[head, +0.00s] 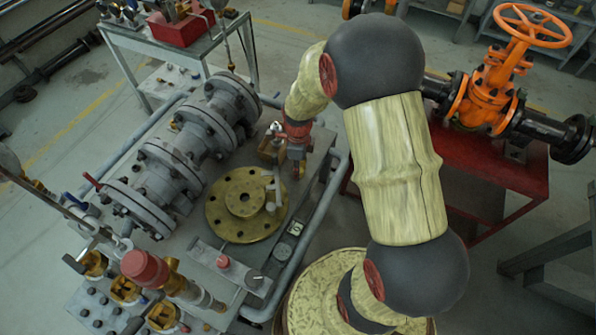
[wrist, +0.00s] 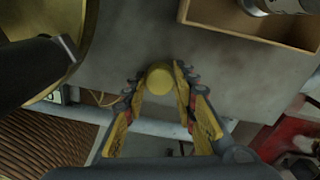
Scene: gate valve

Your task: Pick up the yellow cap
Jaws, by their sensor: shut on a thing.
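The yellow cap (wrist: 160,79) shows in the wrist view as a small rounded yellow piece between the fingertips. My gripper (wrist: 163,84) is shut on it, with a finger on each side. The grey bench top (wrist: 135,40) lies behind the cap; I cannot tell whether the cap touches it. In the head view, my gripper (head: 297,168) is at the bench's right side, to the right of the brass flange. The cap cannot be made out there.
A wooden box (wrist: 225,30) lies close by, upper right in the wrist view. The brass flange (head: 228,222) lies flat on the bench. A grey flanged pipe assembly (head: 180,155) stands left. A red-capped fitting (head: 145,268) stands in front. An orange valve (head: 490,95) stands right.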

